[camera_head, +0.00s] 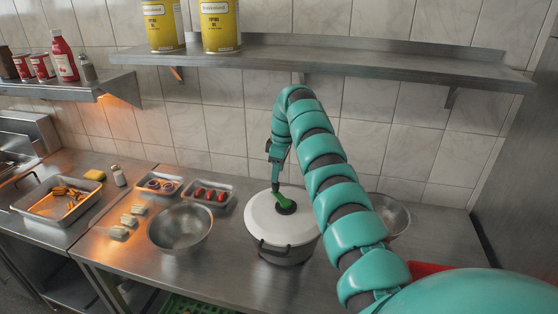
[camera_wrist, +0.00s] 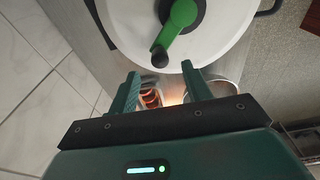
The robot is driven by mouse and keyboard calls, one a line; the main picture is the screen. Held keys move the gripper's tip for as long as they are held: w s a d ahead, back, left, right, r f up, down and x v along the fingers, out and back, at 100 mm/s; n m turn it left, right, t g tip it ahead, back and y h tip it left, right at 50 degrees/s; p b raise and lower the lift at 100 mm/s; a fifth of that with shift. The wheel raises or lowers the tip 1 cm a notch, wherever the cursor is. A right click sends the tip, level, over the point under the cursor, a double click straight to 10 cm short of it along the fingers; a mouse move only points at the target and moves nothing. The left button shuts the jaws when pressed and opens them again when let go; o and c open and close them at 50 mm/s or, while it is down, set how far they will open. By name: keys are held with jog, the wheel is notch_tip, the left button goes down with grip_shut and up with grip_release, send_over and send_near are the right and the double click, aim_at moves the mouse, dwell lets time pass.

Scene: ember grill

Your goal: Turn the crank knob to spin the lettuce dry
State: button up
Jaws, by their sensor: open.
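The salad spinner (camera_head: 282,222) stands on the steel counter, with a white lid and a dark lower body with side handles. On its lid is a green crank (camera_head: 280,201) with a dark hub; it also shows in the wrist view (camera_wrist: 175,30). The black crank knob (camera_wrist: 160,57) is at the crank's end in the wrist view. My gripper (camera_wrist: 160,80) is open and empty, its fingertips just short of the knob and apart from it. In the head view my gripper (camera_head: 276,185) is above the lid, near the crank. The lettuce is not visible.
A steel bowl (camera_head: 180,228) stands left of the spinner, and another bowl (camera_head: 391,214) is partly behind my arm. Small trays, one with tomatoes (camera_head: 209,192), lie at the back left. A shelf (camera_head: 320,55) with yellow tins (camera_head: 219,27) overhangs the back. The front counter is clear.

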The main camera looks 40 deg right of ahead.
aim_at(276, 187)
jog(key=shift+w+a+f+p, duration=0.15)
jog(key=shift+f+p, duration=0.35)
jog(key=shift+f, duration=0.75)
jog(key=shift+w+f+p, duration=0.1)
jog(key=shift+f+p, duration=0.35)
jog(key=shift+f, duration=0.8)
jog(key=c, duration=1)
